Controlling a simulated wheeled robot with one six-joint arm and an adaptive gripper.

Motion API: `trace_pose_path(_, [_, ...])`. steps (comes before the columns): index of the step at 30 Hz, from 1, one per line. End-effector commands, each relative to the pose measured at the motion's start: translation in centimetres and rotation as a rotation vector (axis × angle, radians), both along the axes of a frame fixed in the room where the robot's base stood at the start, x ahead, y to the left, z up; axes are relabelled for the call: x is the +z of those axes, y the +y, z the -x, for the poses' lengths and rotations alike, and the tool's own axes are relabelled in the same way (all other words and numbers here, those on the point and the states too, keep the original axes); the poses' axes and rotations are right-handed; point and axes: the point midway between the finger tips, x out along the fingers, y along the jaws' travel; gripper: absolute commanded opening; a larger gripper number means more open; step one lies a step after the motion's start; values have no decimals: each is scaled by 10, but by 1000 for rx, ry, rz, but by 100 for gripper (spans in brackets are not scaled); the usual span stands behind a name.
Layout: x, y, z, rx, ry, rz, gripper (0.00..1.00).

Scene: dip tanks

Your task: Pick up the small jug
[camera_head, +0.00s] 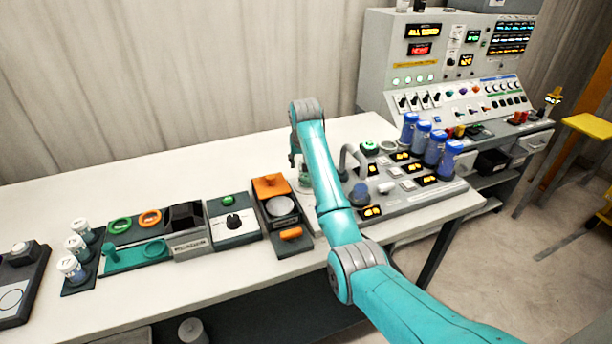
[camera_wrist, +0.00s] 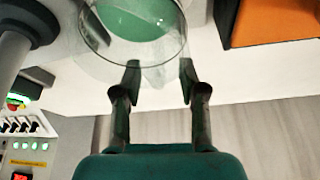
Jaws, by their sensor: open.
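A clear round glass vessel with green inside, which looks like the small jug (camera_wrist: 140,22), is at the top of the wrist view, partly cut off by the frame edge. My gripper (camera_wrist: 160,70) is open, its two dark fingertips apart at the near rim of the glass. I cannot tell whether they touch it. In the head view my gripper (camera_head: 297,160) is beyond my teal arm, low over the table. A bit of glass (camera_head: 304,184) shows just below it, mostly hidden by my arm.
An orange-topped device (camera_head: 271,186) stands close left of my gripper. Close right is a grey panel (camera_head: 405,200) with a curved pipe (camera_head: 353,160) and several blue bottles (camera_head: 434,148). The table's back (camera_head: 230,155) is clear.

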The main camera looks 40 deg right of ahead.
Motion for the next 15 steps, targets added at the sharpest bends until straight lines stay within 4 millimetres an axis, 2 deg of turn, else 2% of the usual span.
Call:
trace_pose_path(8, [-2,-1,-1,0,-1,0,42])
trace_pose_path(13, [-2,-1,-1,0,-1,0,0])
trace_pose_path(15, [-2,-1,-1,0,-1,0,0])
